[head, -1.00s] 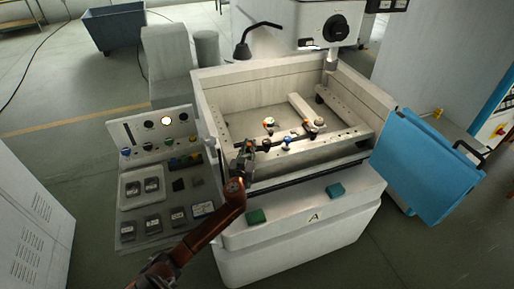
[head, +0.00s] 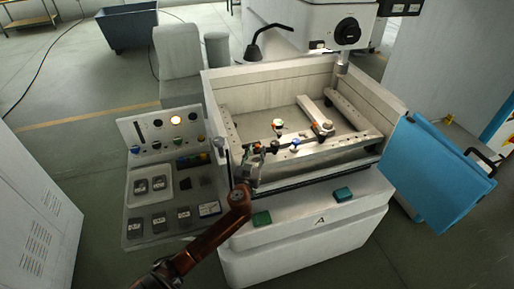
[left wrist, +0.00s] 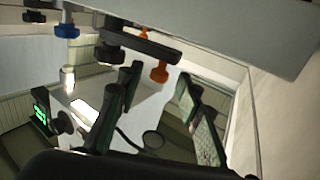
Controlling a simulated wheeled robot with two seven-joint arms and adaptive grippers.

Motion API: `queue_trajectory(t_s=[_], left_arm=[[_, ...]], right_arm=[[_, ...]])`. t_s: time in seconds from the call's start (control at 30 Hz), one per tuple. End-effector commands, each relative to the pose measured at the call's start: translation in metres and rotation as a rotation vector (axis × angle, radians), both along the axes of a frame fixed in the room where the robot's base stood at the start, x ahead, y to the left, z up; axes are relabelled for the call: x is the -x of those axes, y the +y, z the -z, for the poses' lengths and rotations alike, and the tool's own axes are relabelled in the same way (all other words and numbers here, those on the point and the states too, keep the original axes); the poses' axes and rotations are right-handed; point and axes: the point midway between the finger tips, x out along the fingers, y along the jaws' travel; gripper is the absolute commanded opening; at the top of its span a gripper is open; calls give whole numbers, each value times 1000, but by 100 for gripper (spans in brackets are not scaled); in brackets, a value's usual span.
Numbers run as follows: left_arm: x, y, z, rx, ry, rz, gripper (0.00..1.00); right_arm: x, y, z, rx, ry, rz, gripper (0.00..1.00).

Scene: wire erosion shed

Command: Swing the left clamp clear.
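The left clamp (head: 273,148) is a dark arm at the front rail of the machine's tank, partly hidden by my gripper in the head view. In the left wrist view a dark clamp arm (left wrist: 150,46) shows close up, with an orange knob (left wrist: 159,72) at its end and a black knob (left wrist: 109,53) beside it. My left gripper (head: 259,149) is at the left end of the clamp. In the left wrist view its fingers (left wrist: 160,78) are apart, with the orange knob near the gap between the tips. I cannot tell whether they touch it. My right gripper is out of view.
A second clamp (head: 324,129) stands further right. Tank walls (head: 215,95) surround the work area.

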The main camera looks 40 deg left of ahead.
Motion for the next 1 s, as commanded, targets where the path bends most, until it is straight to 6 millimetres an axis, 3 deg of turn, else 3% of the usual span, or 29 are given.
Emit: queue_trajectory(t_s=[0.2,0.4,0.83,1.0], left_arm=[[44,-20,2,6,1,1,33],[72,-32,1,3,1,0,33],[82,-36,0,0,0,0,33],[82,-37,-12,0,-3,1,22]], right_arm=[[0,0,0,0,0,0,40],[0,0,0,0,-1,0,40],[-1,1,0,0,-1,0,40],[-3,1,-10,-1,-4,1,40]])
